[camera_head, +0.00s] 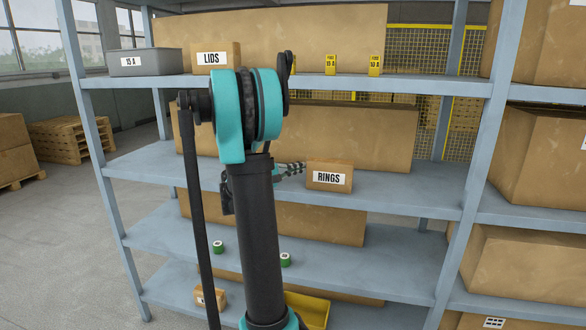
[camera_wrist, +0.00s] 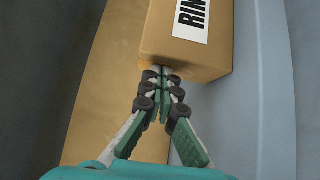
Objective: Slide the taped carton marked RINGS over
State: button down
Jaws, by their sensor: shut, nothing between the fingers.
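The small brown carton marked RINGS (camera_head: 329,168) stands on the middle shelf (camera_head: 400,188), with its label facing front. My gripper (camera_head: 298,167) is at the carton's left side, partly hidden behind my arm. In the wrist view the fingertips (camera_wrist: 161,73) are shut together with nothing between them. They meet the edge of the RINGS carton (camera_wrist: 185,54), apparently touching it; a tiny gap cannot be ruled out. Only part of the label shows there. No tape can be made out.
A long brown carton (camera_head: 350,140) lies behind on the same shelf. The shelf is clear to the right of RINGS, up to the upright (camera_head: 462,200). Above stand a LIDS carton (camera_head: 228,50), a grey bin (camera_head: 145,63) and small yellow tags (camera_head: 331,64).

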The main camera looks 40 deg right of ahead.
jog(key=s+d, duration=0.6)
jog(key=s, duration=0.1)
jog(key=s+d, duration=1.2)
jog(key=s, duration=0.1)
jog(key=shift+s, duration=0.3)
jog(key=shift+w, duration=0.1)
